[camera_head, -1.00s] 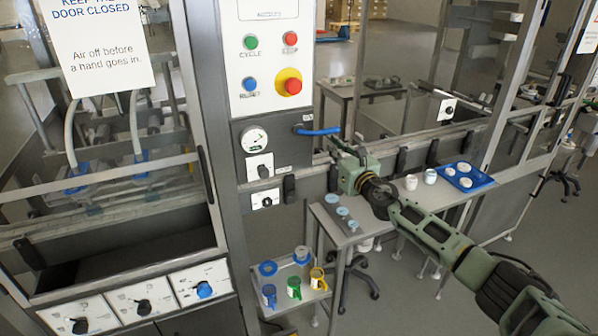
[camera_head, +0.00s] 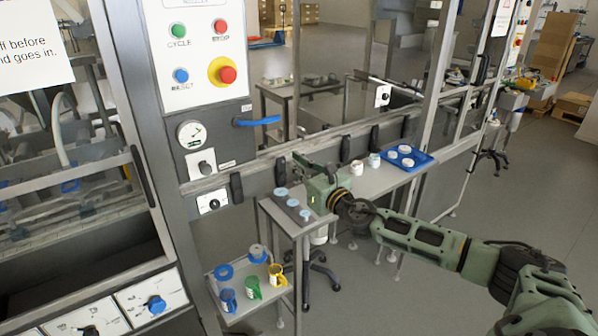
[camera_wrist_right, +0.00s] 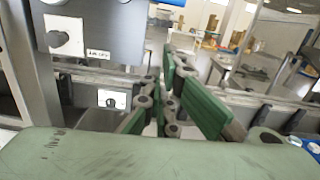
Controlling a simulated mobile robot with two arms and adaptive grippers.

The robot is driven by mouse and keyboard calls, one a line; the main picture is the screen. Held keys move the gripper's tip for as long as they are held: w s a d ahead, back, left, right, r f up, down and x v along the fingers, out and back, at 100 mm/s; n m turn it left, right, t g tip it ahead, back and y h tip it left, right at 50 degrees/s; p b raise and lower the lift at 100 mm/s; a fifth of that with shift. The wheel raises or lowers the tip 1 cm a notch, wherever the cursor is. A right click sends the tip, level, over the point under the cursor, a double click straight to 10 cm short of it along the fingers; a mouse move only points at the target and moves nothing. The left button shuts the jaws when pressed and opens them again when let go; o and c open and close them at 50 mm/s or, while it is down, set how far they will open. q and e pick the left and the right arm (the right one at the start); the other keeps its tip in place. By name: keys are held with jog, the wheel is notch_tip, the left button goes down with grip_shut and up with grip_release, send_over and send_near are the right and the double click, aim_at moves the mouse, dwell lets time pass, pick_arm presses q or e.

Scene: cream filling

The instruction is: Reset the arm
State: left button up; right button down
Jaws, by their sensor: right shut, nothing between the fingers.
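My right arm reaches in from the lower right in the head view. Its green right gripper (camera_head: 297,158) is shut and empty, in front of the machine's front rail, right of and below the blue lever handle (camera_head: 257,121). In the right wrist view, the green fingers of the right gripper (camera_wrist_right: 168,92) are together with nothing between them. My left gripper is not in view.
A control panel (camera_head: 200,50) with coloured buttons stands at the left. Below the gripper is a side table with several blue-topped items, and a lower shelf with coloured jugs (camera_head: 253,285). A blue tray (camera_head: 421,160) sits on the bench. Open floor lies right.

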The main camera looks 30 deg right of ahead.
jog(key=shift+s, duration=0.4)
